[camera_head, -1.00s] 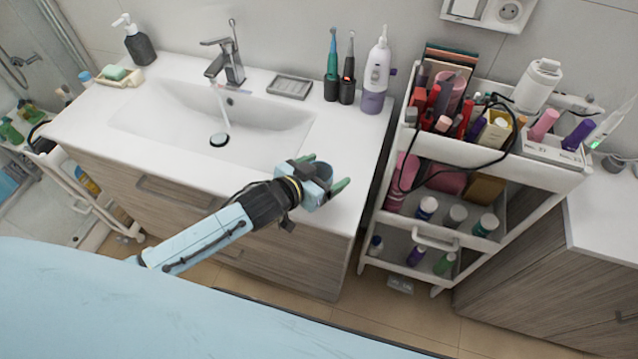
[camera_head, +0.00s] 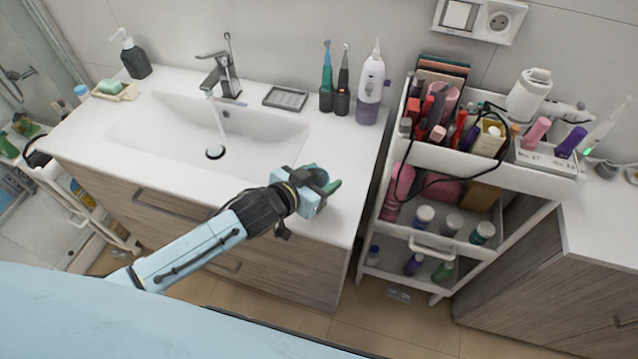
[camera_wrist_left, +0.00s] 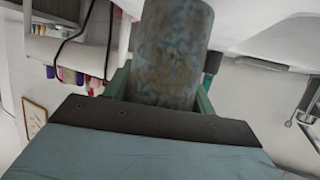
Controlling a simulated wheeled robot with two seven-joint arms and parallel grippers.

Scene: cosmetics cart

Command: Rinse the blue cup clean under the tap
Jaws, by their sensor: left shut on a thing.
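The blue cup (camera_wrist_left: 172,52) fills the upper middle of the left wrist view, with a mottled, dirty-looking grey-blue surface. My left gripper (camera_head: 321,179) is shut on it, with green fingers on both sides of the cup. In the head view they are over the countertop right of the basin, and the gripper mostly hides the cup. The chrome tap (camera_head: 218,76) stands behind the white basin (camera_head: 262,124). A thin water stream (camera_head: 218,120) falls from its spout towards the drain, left of and apart from the cup. My right gripper is not in view.
A grey soap tray (camera_head: 285,98), electric toothbrushes (camera_head: 342,92) and a white-purple bottle (camera_head: 370,88) stand along the back of the counter. A soap dispenser (camera_head: 134,58) stands back left. A loaded white cart (camera_head: 548,179) is at the right. The basin is empty of objects.

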